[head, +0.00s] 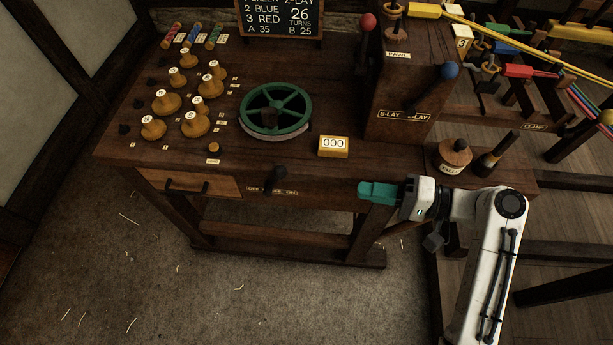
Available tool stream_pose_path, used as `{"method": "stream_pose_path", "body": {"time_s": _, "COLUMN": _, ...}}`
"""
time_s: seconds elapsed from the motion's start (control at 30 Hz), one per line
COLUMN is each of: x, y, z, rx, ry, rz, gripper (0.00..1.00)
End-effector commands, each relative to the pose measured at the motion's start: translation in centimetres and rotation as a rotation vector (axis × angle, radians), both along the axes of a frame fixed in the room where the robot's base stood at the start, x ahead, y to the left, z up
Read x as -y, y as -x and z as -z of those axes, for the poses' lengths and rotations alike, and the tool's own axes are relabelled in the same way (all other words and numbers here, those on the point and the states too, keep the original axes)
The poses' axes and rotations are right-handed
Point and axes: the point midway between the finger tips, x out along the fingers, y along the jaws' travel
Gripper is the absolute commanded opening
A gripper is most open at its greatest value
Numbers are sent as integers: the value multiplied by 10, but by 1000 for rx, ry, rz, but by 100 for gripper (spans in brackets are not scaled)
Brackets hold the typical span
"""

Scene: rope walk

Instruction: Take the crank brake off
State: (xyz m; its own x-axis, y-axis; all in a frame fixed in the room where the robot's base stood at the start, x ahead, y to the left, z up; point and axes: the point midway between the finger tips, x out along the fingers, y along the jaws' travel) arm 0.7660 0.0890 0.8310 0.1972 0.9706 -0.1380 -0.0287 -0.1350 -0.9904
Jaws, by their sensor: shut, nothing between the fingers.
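The brake lever (279,174), dark with a rounded black knob, sits on the bench's front edge in the head view, below the green crank wheel (275,108). A small label behind it is partly covered; its right end seems to read "ON". I cannot tell clearly which setting the lever points to. My gripper (362,190), with teal fingers, is shut and empty. It points left in front of the bench's front face, to the right of the lever and clear of it.
The wooden bench (120,150) carries several wooden bobbins at left, a counter (333,146) reading 000, and a chalkboard (281,17). A post with red (367,22) and blue (447,70) knobbed levers stands right. A drawer (203,183) is left of the brake. Floor in front is open.

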Motion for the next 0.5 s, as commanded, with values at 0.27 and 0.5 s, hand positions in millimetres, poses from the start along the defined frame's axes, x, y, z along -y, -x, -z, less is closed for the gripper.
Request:
{"method": "stream_pose_path", "body": {"time_s": 0.27, "x": -8, "y": -1, "z": 1, "rx": -1, "ry": 2, "rz": -2, "gripper": 0}}
{"method": "stream_pose_path", "body": {"time_s": 0.5, "x": -46, "y": -8, "z": 7, "rx": 0, "ry": 3, "rz": -5, "gripper": 0}}
